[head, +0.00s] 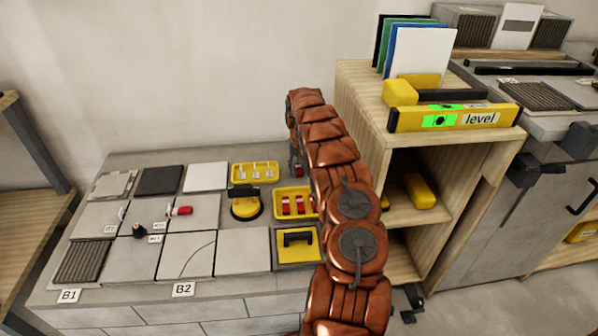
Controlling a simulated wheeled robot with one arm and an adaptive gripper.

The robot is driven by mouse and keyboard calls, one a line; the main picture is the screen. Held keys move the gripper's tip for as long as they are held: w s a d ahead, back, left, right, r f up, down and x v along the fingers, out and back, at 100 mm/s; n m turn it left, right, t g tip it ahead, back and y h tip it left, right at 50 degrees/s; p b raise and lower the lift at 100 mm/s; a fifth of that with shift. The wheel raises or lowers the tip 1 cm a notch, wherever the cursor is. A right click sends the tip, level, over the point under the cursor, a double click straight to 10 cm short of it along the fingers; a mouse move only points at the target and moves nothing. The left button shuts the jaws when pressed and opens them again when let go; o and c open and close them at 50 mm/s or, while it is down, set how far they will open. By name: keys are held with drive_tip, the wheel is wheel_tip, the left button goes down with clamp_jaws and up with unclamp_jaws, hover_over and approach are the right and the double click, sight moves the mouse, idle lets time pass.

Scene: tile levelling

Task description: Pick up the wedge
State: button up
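Red wedges lie in a yellow tray (292,204) on the grey worktop, just left of my arm. Another red wedge (181,211) with a white part beside it lies on a tile in the middle row. My arm rises in front of the worktop and bends down at its far end. My gripper (296,164) is mostly hidden behind the arm, above the worktop near the tray. A small red patch shows beside it; I cannot tell whether it is a held wedge. The fingers cannot be made out.
A yellow tray of white clips (255,172), a yellow suction cup (245,204) and a yellow-black tool (297,243) stand near the tiles. A wooden shelf (470,150) with a yellow level (455,117) rises right of my arm. Bare worktop (200,160) lies behind the tiles.

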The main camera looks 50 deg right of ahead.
drive_tip(key=c, duration=0.7)
